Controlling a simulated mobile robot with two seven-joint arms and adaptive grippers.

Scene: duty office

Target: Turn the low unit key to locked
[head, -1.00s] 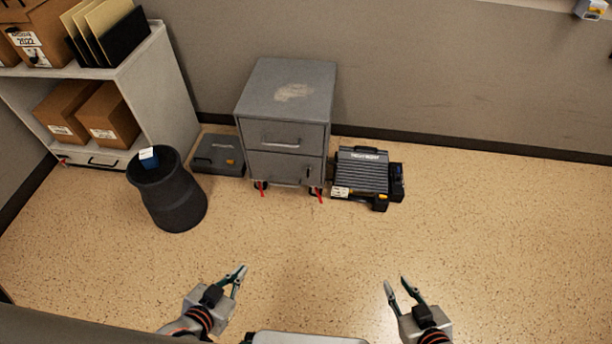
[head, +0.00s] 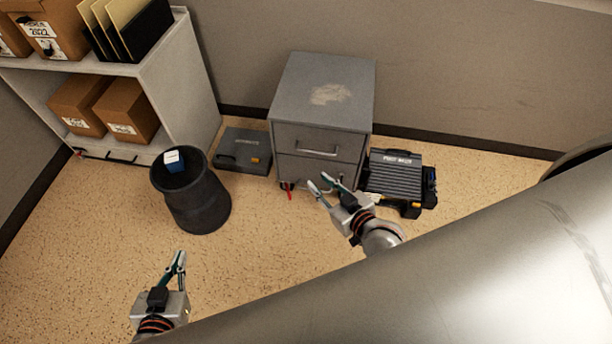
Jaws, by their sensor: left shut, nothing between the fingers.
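The low unit is a grey two-drawer cabinet (head: 322,95) with a worn patch on its top, standing against the back wall. Its upper drawer has a bar handle (head: 318,151). The lower drawer (head: 302,169) is partly hidden behind my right gripper, and I cannot make out a key on it. My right gripper (head: 320,181) is open and empty, with its fingertips in front of the lower drawer in this view; I cannot tell whether they touch it. My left gripper (head: 178,258) is shut and empty, low over the floor at the left.
White shelving (head: 185,85) holds cartons.

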